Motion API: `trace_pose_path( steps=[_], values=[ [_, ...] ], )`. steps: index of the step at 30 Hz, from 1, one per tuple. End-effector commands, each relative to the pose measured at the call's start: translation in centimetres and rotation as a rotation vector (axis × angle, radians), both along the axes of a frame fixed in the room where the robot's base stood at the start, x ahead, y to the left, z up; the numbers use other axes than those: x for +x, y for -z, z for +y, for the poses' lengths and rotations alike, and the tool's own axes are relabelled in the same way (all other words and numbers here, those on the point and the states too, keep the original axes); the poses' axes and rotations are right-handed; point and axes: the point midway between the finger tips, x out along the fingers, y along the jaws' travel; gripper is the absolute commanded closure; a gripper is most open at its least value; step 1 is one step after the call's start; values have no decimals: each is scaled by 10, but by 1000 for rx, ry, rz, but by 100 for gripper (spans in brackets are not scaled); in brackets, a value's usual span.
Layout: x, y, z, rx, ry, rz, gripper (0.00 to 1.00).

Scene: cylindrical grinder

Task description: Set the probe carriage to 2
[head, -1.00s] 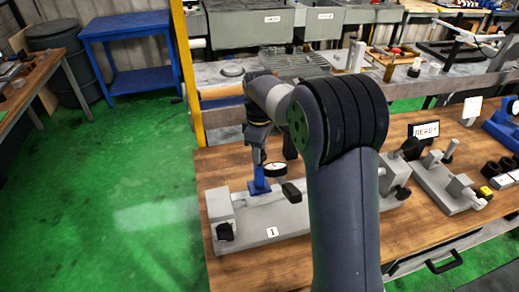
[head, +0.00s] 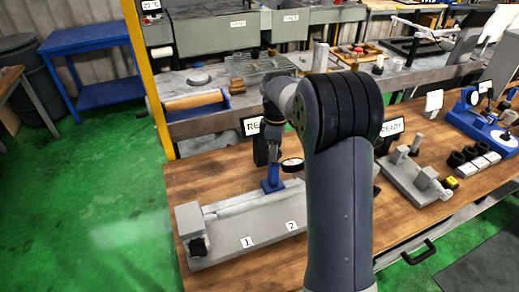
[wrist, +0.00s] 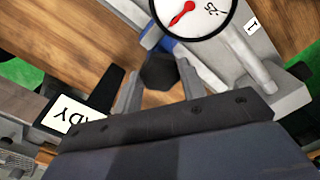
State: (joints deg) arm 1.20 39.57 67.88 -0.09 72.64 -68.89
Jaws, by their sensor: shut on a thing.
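The grey fixture bed (head: 222,225) lies on the wooden bench with labels 1 (head: 247,242) and 2 (head: 291,226) on its front. The blue probe carriage (head: 272,183) stands on the bed, about opposite label 2; exact alignment cannot be told. Its round dial gauge (head: 292,165) also shows in the wrist view (wrist: 195,12), with a red needle. My gripper (wrist: 158,84) is shut on the carriage's black knob (wrist: 158,70), with one finger on each side. My arm hides the bed's right part in the head view.
A READY screen (head: 252,126) stands behind the carriage, close to my gripper. Another READY screen (head: 392,128) and a grey fixture (head: 410,178) stand to the right. A black knob (head: 198,246) is at the bed's left end. Bare bench lies in front of the bed.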

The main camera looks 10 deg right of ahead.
Motion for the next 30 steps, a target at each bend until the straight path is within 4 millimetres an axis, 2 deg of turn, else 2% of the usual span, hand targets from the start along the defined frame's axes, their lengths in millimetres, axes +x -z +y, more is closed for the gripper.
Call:
trace_pose_path(
  steps=[8, 9, 17, 25, 30],
  values=[
    [1, 0, 0, 1, -1, -4, 100],
    [1, 0, 0, 1, -1, -4, 60],
    [0, 0, 0, 1, 0, -3, 39],
    [1, -2, 0, 1, 0, -3, 39],
    [1, -22, 0, 1, 0, -8, 39]
  ],
)
